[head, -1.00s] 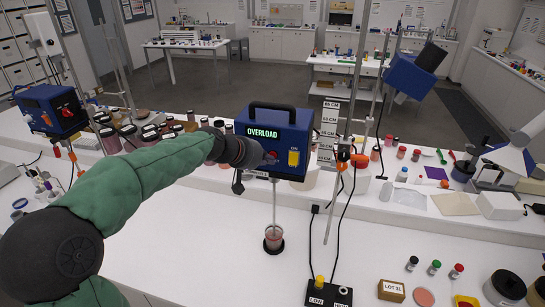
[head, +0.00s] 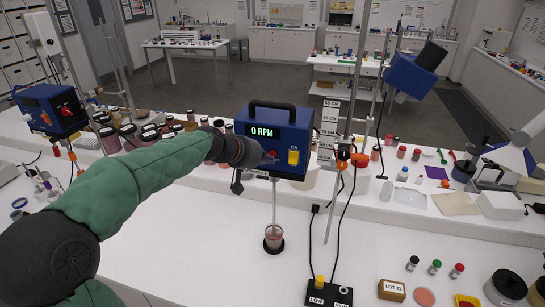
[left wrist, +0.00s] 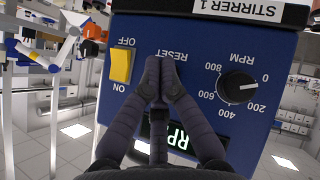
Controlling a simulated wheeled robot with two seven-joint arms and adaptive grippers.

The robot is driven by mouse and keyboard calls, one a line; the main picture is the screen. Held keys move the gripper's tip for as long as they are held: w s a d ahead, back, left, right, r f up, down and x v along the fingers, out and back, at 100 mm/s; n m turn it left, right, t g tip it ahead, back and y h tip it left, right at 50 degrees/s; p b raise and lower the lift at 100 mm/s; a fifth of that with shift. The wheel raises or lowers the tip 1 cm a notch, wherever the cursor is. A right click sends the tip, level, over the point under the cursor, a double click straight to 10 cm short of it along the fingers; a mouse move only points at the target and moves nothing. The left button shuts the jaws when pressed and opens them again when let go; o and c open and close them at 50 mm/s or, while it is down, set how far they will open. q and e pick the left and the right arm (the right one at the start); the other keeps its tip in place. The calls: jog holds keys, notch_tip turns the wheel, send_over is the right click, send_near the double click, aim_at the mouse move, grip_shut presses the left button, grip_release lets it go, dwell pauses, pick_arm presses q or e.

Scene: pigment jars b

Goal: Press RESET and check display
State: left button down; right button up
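The blue stirrer unit (head: 285,148) hangs on a stand over the bench, and its green display (head: 263,132) reads "0 RPM". My left gripper (head: 270,157) is at its front panel. In the left wrist view the panel is upside down, with the label RESET (left wrist: 174,55), a yellow switch (left wrist: 121,65) and a black RPM knob (left wrist: 237,87). My left gripper (left wrist: 159,62) is shut with its fingertips together at the RESET label and hides the button there. The display (left wrist: 172,138) is partly behind my fingers. My right gripper is not in view.
A stirring shaft reaches into a small beaker (head: 273,238) under the unit. Several jars stand along the back ledge, and a second blue stirrer (head: 50,109) is at left.

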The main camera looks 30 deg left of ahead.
pick_arm(q)
jog(key=shift+s+d, duration=0.1)
jog(key=shift+s, duration=0.3)
jog(key=shift+s, duration=0.1)
jog(key=shift+s+d+b, duration=0.25)
jog(key=shift+s+b, duration=0.15)
jog(key=shift+s, duration=0.55)
jog(key=shift+s+d+b, duration=0.25)
jog(key=shift+s+b, duration=0.2)
jog(key=shift+s, duration=0.5)
jog(key=shift+s+d+b, duration=0.25)
jog(key=shift+s+b, duration=0.15)
jog(key=shift+s, duration=0.55)
